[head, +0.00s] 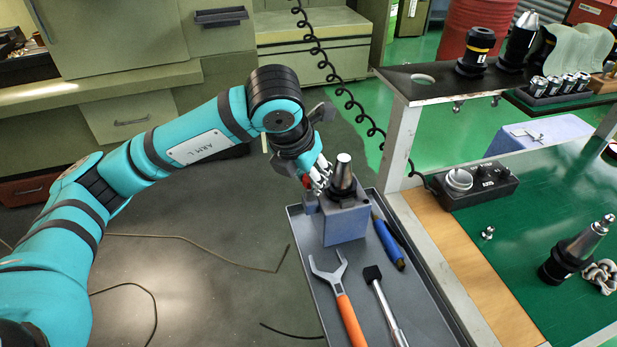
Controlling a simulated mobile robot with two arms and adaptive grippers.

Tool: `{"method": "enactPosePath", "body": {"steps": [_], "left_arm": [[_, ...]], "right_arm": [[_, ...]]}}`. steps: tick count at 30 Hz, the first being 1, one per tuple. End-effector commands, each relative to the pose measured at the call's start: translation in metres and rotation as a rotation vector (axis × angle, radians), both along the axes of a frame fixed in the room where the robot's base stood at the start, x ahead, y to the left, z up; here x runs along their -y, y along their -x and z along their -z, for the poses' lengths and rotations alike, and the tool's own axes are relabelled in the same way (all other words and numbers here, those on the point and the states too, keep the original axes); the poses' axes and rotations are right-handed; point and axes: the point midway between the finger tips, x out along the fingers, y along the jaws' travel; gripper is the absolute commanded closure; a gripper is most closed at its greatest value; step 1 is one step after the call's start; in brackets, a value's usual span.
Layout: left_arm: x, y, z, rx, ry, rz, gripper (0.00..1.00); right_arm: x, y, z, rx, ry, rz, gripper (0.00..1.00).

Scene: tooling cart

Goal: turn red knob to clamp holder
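A grey-blue clamping block (345,226) stands on the grey tray of the cart. A tool holder (343,172) with a silver tapered top and dark collar stands upright in it. A small red part, which looks like the red knob (306,182), shows at the block's left side, partly hidden by my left gripper. My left gripper (321,180) reaches in from the upper left, with its fingertips close beside the knob and the holder. I cannot tell whether the fingers touch the knob or how far apart they are. My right gripper is not in view.
On the tray (318,290) lie an orange-handled wrench (345,305), a black-headed tool (384,305) and a blue-and-black tool (388,243). To the right, a bench with a green mat (500,240) bears a control box (474,187) and another holder (575,253). A coiled black cable hangs behind.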

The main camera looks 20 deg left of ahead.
Motion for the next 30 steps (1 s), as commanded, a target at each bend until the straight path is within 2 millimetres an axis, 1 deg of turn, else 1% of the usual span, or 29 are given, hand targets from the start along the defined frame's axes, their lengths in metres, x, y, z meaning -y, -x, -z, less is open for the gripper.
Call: {"method": "enactPosePath", "body": {"steps": [11,12,15,17,26,29,30], "left_arm": [[0.0,0.0,-0.001,0.001,0.0,-0.005,1.0],[0.0,0.0,-0.001,0.001,0.0,-0.004,0.69],[0.0,0.0,-0.001,0.001,0.0,-0.004,0.56],[0.0,0.0,-0.001,0.001,0.0,-0.004,0.49],[0.0,0.0,-0.003,0.001,0.0,-0.003,0.49],[-0.001,0.003,-0.012,0.003,0.0,-0.004,0.49],[-0.001,0.006,-0.018,0.004,0.001,-0.003,0.49]], "right_arm": [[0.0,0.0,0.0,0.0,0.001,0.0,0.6],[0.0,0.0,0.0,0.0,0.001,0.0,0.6],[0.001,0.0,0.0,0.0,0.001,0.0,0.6],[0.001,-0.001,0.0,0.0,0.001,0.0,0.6],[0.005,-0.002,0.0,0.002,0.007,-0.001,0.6],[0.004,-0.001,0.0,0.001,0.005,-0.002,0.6],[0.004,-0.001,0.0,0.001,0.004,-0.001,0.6]]}}
